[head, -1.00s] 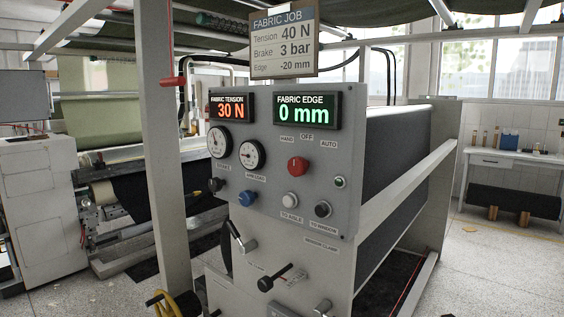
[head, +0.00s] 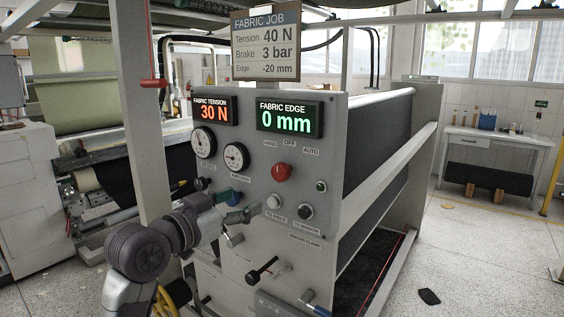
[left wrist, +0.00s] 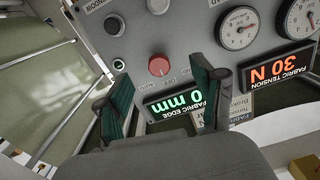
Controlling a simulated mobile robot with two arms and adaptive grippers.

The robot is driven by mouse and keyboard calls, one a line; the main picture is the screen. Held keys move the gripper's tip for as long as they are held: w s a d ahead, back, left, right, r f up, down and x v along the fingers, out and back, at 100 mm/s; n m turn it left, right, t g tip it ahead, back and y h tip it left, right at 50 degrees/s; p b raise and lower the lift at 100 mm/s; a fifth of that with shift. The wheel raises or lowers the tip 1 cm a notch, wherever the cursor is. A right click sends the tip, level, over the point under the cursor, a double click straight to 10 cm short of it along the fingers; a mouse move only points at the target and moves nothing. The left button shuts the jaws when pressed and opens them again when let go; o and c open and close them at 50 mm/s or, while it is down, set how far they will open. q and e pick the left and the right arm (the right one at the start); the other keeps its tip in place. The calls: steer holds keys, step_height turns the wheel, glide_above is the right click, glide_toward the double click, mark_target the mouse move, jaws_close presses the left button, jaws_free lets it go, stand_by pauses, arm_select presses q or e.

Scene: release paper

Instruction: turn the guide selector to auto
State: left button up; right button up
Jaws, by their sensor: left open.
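The guide selector is a red round knob (head: 282,172) on the grey control panel (head: 330,150), under the labels HAND, OFF and AUTO. Its pointer position is too small to read in the head view. In the left wrist view the red knob (left wrist: 158,65) shows upside down, between and beyond the fingertips. My left gripper (head: 247,206) is open and empty, in front of the panel, below and left of the knob. It does not touch the knob. My right gripper is not in view.
The fabric edge display (head: 290,118) reads 0 mm and the tension display (head: 213,111) reads 30 N. Two gauges (head: 236,157), a white button (head: 273,202), a black button (head: 305,211) and a black-handled lever (head: 262,270) crowd the panel. A job sign (head: 265,45) hangs above.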

mark_target(278, 172)
arm_select(q)
steer(key=shift+m+h, duration=0.4)
steer(key=w+d+r+p, duration=0.1)
steer(key=w+d, duration=0.1)
steer(key=w, duration=0.1)
steer(key=w+d+r+p, duration=0.1)
steer(key=w+d+p, duration=0.1)
steer(key=w+d, duration=0.1)
steer(key=w+d+r+p, duration=0.1)
steer(key=w+d, duration=0.2)
steer(key=shift+w+d+p, duration=0.3)
steer(key=shift+w+p, duration=0.05)
